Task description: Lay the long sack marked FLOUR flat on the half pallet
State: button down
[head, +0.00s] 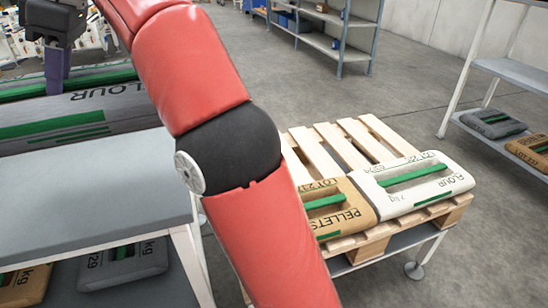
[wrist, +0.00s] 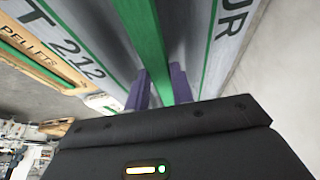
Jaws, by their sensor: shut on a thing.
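A long grey sack marked FLOUR (head: 85,118), with green bands, lies level at the left, at or just above a grey table; I cannot tell whether it touches. My gripper (head: 57,80) points down onto it. In the wrist view the purple fingers (wrist: 160,82) are shut on the green strip along the middle of the sack (wrist: 92,40). The half pallet (head: 368,143) is of light wood slats, right of my arm. A white sack marked FLOUR (head: 440,186) and a brown sack marked PELLETS (head: 345,212) lie side by side on its near part.
The grey table (head: 80,190) has sacks on a shelf below, including a grey one (head: 122,265). A rack at right holds a grey sack (head: 492,123) and a brown one (head: 530,150). Blue-framed shelves (head: 335,45) stand behind. The pallet's far slats are bare. My red arm hides the middle.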

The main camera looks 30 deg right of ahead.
aim_at(372, 153)
jog(key=l, duration=0.6)
jog(key=k+l, duration=0.15)
jog(key=l, duration=2.95)
jog(key=i+l, duration=0.1)
jog(key=l, duration=0.25)
jog(key=i+l, duration=0.15)
jog(key=l, duration=0.25)
